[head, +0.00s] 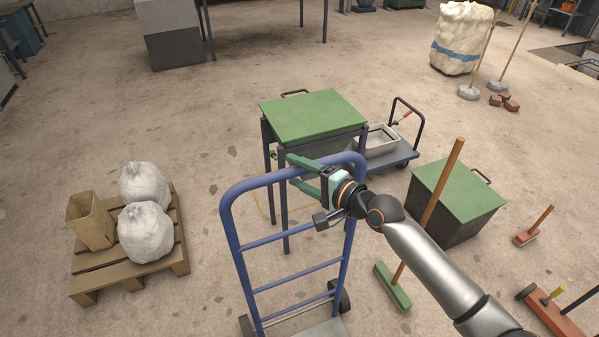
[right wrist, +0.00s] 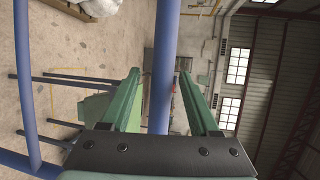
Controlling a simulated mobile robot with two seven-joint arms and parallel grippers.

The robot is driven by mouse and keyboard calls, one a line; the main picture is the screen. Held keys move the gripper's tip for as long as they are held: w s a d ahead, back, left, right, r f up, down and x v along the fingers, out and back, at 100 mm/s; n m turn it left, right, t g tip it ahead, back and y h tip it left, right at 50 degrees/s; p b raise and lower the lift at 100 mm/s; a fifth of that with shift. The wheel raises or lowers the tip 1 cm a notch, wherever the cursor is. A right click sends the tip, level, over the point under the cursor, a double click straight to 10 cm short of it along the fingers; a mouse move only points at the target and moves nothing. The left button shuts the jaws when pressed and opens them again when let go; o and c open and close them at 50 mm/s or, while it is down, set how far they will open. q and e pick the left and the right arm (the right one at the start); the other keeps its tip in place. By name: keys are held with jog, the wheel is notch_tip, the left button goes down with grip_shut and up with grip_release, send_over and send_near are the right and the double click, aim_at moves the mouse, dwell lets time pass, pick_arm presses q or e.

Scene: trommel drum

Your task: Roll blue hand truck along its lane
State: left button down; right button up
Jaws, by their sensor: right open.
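The blue hand truck (head: 236,250) stands upright in the lower middle of the head view, with rungs below its curved top bar and dark wheels near the floor. My right gripper (head: 290,170) is open at the top bar, with its green fingers on either side of the blue tube. In the right wrist view the blue tube (right wrist: 163,50) runs between the two spread fingertips. I cannot tell whether either finger touches it. A faint yellow floor marking (head: 262,208) shows behind the truck. My left gripper is not in view.
A pallet (head: 180,240) with two white sacks and a brown container stands left. A green-topped table (head: 312,114) stands just behind the truck. A grey cart (head: 405,153), a green-lidded bin (head: 458,190) and a broom (head: 392,287) stand right. Floor between pallet and truck is clear.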

jog(key=shift+s, duration=0.1)
jog(key=v, duration=1.2)
jog(key=shift+d, duration=0.25)
jog(key=shift+s, duration=0.1)
